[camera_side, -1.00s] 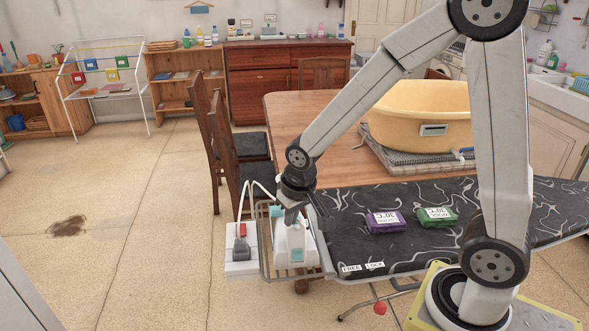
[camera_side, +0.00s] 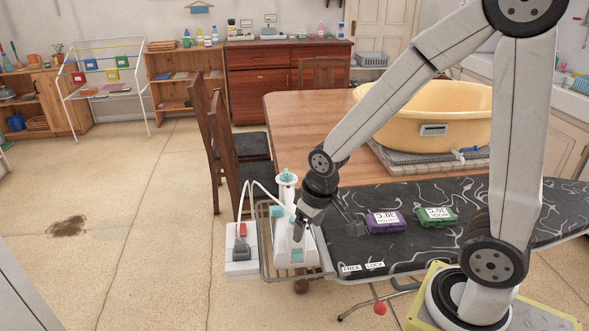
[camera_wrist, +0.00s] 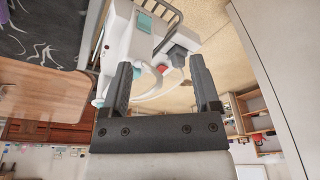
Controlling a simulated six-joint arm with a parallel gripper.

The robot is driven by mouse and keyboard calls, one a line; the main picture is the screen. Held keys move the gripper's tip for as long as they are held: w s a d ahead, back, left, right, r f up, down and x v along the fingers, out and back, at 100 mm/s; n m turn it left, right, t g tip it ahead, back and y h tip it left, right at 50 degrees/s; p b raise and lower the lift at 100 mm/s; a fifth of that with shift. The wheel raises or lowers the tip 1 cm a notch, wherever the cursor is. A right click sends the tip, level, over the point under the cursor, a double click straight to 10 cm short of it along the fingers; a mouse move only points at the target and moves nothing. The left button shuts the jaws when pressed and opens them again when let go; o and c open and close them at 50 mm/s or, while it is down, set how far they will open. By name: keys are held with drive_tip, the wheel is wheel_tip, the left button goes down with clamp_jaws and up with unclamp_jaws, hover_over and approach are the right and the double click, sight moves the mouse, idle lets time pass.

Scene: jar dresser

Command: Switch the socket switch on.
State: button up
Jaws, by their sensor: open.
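A white socket box (camera_side: 241,268) stands left of the ironing board's end in the side view. It carries a red switch (camera_side: 242,230) and a grey plug (camera_side: 241,250) with a white cord; the switch's position is too small to tell. A white and teal iron (camera_side: 281,240) stands on the wire rest beside the box. My gripper (camera_side: 299,229) is at the iron's right side, with the fingers apart and nothing between them. In the wrist view, the grey plug (camera_wrist: 183,54) and the iron (camera_wrist: 120,32) show beyond the open fingers of my gripper (camera_wrist: 161,64).
The wire rest (camera_side: 264,262) surrounds the iron's place at the end of the dark ironing board (camera_side: 420,250). A purple pack (camera_side: 384,221) and a green pack (camera_side: 437,217) lie on the board. A yellow tub (camera_side: 440,115) stands on the wooden table behind.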

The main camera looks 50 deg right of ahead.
drive_tip(key=w+d+f+m+g, duration=0.15)
drive_tip(key=w+m, duration=0.25)
drive_tip(key=w, duration=1)
drive_tip(key=m, duration=0.4)
hover_over(241, 230)
drive_tip(key=shift+g, duration=0.45)
drive_tip(key=shift+w+d+f, duration=0.1)
drive_tip(key=shift+f, duration=3.55)
drive_tip(key=shift+f, duration=3.9)
